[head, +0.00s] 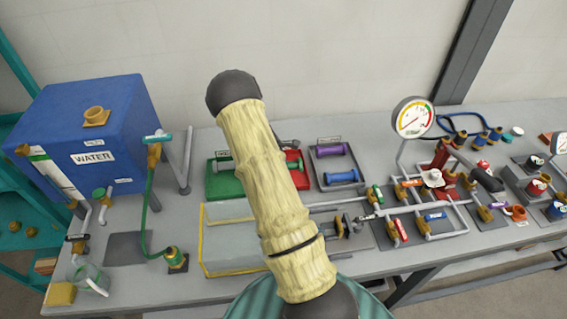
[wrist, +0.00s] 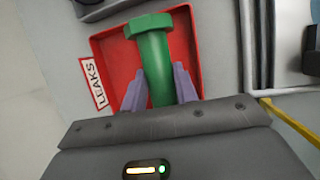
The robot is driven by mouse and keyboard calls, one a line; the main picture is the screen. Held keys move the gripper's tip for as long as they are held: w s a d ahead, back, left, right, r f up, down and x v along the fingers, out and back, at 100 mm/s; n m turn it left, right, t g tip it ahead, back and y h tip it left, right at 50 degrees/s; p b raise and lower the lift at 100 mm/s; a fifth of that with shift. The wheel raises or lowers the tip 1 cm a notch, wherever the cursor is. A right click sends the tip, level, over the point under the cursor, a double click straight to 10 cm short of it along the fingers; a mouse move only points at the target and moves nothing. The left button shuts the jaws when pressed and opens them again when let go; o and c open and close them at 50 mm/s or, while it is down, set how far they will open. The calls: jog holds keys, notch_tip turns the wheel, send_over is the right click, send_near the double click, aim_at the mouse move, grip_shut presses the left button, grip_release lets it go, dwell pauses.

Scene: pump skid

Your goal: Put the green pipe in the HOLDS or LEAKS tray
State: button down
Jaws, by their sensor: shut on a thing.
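The green pipe (wrist: 156,62) has a hexagonal end and lies between the two purple fingers of my gripper (wrist: 160,84), which is shut on it. Pipe and fingers are over the red tray (wrist: 111,48), labelled LEAKS. I cannot tell whether the pipe touches the tray floor. In the head view my arm covers the gripper, the held pipe and most of the red tray (head: 293,156). Left of it is a green tray (head: 224,189) with a grey-green pipe (head: 237,167) lying in it; its small label is unreadable.
A dark tray (head: 322,169) right of the red one holds a purple pipe (head: 333,149) and a blue pipe (head: 341,177). A yellow-edged box (head: 225,240) stands in front. A blue water tank (head: 80,130) is at left, and pipework with a gauge (head: 412,118) at right.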

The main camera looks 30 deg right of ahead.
jog(key=shift+f+b, duration=1.55)
jog(key=shift+f, duration=1.2)
jog(key=shift+f, duration=0.25)
jog(key=c, duration=1)
grip_release()
jog(key=b+v, duration=0.3)
jog(key=v, duration=1.4)
jog(key=shift+r, duration=0.25)
